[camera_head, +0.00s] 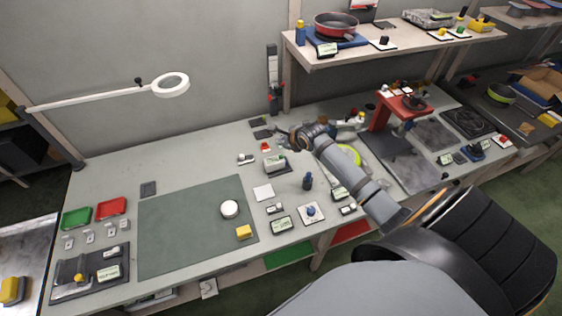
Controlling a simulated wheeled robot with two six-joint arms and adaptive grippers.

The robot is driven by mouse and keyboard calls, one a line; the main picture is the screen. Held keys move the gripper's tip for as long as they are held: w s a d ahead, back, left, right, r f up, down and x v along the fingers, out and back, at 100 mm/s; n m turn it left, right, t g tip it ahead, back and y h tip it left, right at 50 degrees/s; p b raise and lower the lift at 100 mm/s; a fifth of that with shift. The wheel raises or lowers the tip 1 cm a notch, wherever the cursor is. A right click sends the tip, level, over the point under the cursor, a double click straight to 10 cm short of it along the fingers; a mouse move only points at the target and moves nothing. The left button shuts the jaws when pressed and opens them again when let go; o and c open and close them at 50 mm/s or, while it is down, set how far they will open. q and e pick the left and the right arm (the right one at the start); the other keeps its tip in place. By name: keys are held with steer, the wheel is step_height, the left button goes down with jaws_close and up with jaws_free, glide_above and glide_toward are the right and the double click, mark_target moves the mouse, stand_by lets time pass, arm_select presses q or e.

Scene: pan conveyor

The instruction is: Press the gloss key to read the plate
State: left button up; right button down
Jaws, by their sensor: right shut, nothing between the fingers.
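My right arm reaches in from the lower right across the bench. My right gripper (284,135) is shut and empty near the back of the bench, beyond a small grey device with a pale label (275,163). The gripper looks apart from the device, though its height is hard to judge. A red-topped button block (265,147) sits just left of that device. I cannot tell which part is the gloss key. My left gripper is not in view.
A round white disc (229,209) and a yellow block (243,232) sit on the mat (175,230). Green (76,218) and red (112,208) trays stand at left. A red stand (381,115) is at right.

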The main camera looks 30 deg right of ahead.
mark_target(282, 157)
step_height(282, 157, down, 4)
steer(key=b, duration=0.3)
steer(key=shift+r+b, duration=0.2)
steer(key=shift+b, duration=0.2)
steer(key=shift+f, duration=0.95)
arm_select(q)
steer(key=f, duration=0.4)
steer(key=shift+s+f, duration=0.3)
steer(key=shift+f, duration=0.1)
arm_select(e)
steer(key=shift+f+p, duration=0.25)
steer(key=shift+p, duration=0.25)
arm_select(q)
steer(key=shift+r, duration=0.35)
arm_select(e)
steer(key=shift+f, duration=0.15)
